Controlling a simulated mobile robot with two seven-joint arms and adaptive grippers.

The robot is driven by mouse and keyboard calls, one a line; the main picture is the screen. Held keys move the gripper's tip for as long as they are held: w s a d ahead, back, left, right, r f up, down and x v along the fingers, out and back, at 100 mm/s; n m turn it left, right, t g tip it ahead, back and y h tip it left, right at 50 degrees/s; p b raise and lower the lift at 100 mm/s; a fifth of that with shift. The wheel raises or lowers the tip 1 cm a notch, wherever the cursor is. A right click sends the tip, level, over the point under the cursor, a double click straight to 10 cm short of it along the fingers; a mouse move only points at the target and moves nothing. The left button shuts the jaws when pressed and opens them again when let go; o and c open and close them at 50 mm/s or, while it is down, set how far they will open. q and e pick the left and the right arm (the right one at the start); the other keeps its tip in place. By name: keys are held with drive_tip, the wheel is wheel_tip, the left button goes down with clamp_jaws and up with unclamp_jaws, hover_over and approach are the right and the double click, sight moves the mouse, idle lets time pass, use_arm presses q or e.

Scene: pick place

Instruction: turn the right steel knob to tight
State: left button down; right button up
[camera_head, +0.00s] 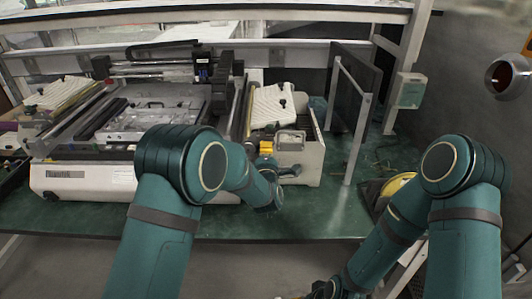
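A printing-type machine (72,180) with a white front panel stands on the green bench. I cannot pick out the right steel knob with certainty. A small dark knob (283,103) shows on the pale plate at the machine's right side, and a steel handle-like frame (290,136) is below it. My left gripper (291,169) is by the machine's right front, just right of a yellow block (266,148). It is small and partly hidden by my arm, so its fingers and any contact are unclear. My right gripper (322,291) is low at the bottom edge, below the bench front, mostly cut off.
The green bench top (315,212) is clear in front of the machine's right end. A metal-framed dark panel (350,105) stands right of the machine. A yellow-and-black object (397,184) lies near my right arm. A round steel fitting (507,77) is on the right wall.

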use_arm(q)
drive_tip(key=shift+m, duration=0.6)
drive_tip(key=c, duration=0.7)
unclamp_jaws()
drive_tip(key=shift+c, duration=0.2)
drive_tip(key=s, duration=1.2)
